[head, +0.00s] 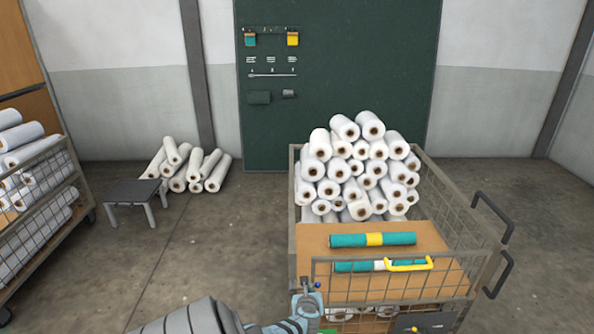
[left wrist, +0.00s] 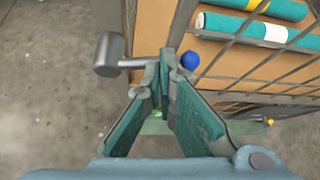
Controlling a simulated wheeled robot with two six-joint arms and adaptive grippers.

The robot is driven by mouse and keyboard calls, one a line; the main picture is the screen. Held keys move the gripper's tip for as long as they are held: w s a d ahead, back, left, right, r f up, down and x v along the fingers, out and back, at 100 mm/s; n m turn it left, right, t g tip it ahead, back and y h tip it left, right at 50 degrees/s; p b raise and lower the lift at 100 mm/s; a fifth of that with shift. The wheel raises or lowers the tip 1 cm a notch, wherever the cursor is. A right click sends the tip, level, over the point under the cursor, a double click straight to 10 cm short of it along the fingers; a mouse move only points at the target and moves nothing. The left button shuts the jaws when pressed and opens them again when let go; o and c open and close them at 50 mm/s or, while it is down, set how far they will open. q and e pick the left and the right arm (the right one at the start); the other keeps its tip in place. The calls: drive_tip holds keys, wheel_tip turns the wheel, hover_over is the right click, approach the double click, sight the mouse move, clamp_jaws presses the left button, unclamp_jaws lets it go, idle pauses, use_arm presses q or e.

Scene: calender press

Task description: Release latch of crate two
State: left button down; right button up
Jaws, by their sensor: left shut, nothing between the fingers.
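A wheeled mesh crate (head: 305,268) full of white rolls stands in front of me; I see no number on it. My left gripper (head: 309,288) is at its near left corner. In the left wrist view the gripper (left wrist: 165,62) is shut, its fingertips together with nothing between them. A grey rod with a thick cylindrical end (left wrist: 109,55) sticks out left of the fingertips, at the crate's corner post. A blue ball (left wrist: 190,60) sits just right of the fingertips. It also shows in the head view (head: 317,285). I cannot tell whether the fingers touch the rod. My right gripper is out of view.
Teal rolls (head: 350,240) lie on a brown board (head: 310,236) in the crate, near a yellow handle (head: 408,264). A second mesh cart (head: 62,215) stands at the left. A low dark stool (head: 133,192) and loose white rolls (head: 185,168) are behind. The floor between is clear.

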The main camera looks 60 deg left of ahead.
use_arm(q)
drive_tip(key=shift+s+a+f, duration=0.2)
drive_tip(key=shift+s, duration=0.3)
drive_tip(key=p+v, duration=0.9)
drive_tip(key=v, duration=0.5)
drive_tip(key=shift+s+a, duration=0.2)
drive_tip(key=shift+s, duration=0.15)
